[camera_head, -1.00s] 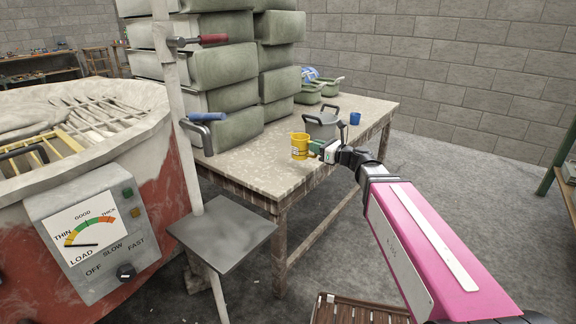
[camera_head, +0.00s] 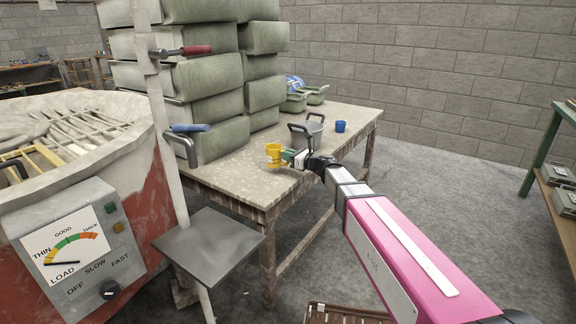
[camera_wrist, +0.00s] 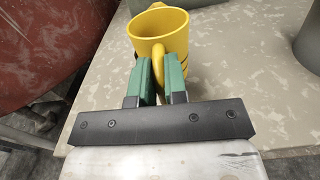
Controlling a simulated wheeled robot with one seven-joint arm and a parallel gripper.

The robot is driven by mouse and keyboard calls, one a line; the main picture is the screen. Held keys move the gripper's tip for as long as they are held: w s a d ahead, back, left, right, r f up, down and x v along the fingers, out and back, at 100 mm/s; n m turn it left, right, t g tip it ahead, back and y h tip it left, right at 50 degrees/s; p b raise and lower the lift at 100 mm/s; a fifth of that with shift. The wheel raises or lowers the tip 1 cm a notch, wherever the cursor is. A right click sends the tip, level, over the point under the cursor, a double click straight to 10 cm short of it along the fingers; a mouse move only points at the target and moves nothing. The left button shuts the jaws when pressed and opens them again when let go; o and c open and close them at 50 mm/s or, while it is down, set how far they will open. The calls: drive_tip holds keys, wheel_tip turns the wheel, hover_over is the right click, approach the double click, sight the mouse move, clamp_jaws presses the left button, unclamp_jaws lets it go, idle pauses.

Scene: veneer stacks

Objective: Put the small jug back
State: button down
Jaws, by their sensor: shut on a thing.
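The small yellow jug (camera_head: 273,156) is at the near part of the stone-topped table, left of the grey pot. My gripper (camera_head: 290,157) reaches it from the right and is shut on its handle. In the wrist view, the green finger pads (camera_wrist: 159,82) stand on either side of the handle of the yellow jug (camera_wrist: 150,24). The jug looks upright, with its open rim visible and a dark band partly hidden by the fingers. I cannot tell whether its base touches the tabletop.
The table (camera_head: 225,182) also bears a grey two-handled pot (camera_head: 314,128), a blue cup (camera_head: 340,126), green tubs (camera_head: 294,103) and tall stacks of grey-green blocks (camera_head: 212,80). A red vat with a dial panel (camera_head: 66,245) is at left. A green-framed shelf (camera_head: 541,150) is at right.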

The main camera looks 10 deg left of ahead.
sight(288, 163)
drive_tip(key=shift+w+f, duration=0.2)
drive_tip(key=shift+f, duration=1.95)
drive_tip(key=shift+f, duration=0.1)
drive_tip(key=c, duration=1.1)
unclamp_jaws()
drive_tip(key=shift+c, duration=0.2)
drive_tip(key=shift+d, duration=0.1)
drive_tip(key=v, duration=1.2)
